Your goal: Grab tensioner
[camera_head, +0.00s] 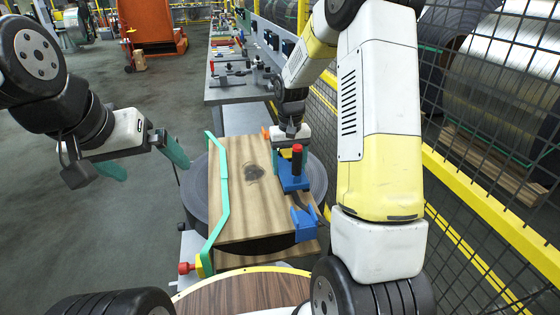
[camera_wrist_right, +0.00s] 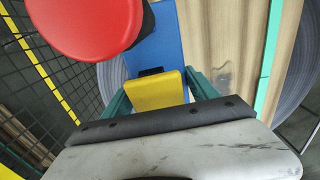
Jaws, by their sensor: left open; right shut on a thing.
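The tensioner (camera_head: 291,181) is a blue tool with a red-topped black handle. It is over the right half of the wooden board on the coil; I cannot tell whether it touches the board. Its blue front end (camera_head: 304,223) points toward me. My right gripper (camera_head: 286,148) is at its far end. In the right wrist view, the green fingers (camera_wrist_right: 160,97) are shut on the yellow part of the tensioner (camera_wrist_right: 157,45), with the red knob close by. My left gripper (camera_head: 142,160) is open and empty, left of the board.
The wooden board (camera_head: 235,185) lies on the dark steel coil (camera_head: 317,180). A green strap (camera_head: 223,180) runs along the board's left side. A workbench (camera_head: 228,85) with tools stands behind. A mesh fence (camera_head: 480,120) with a yellow rail is at right. Open floor is at left.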

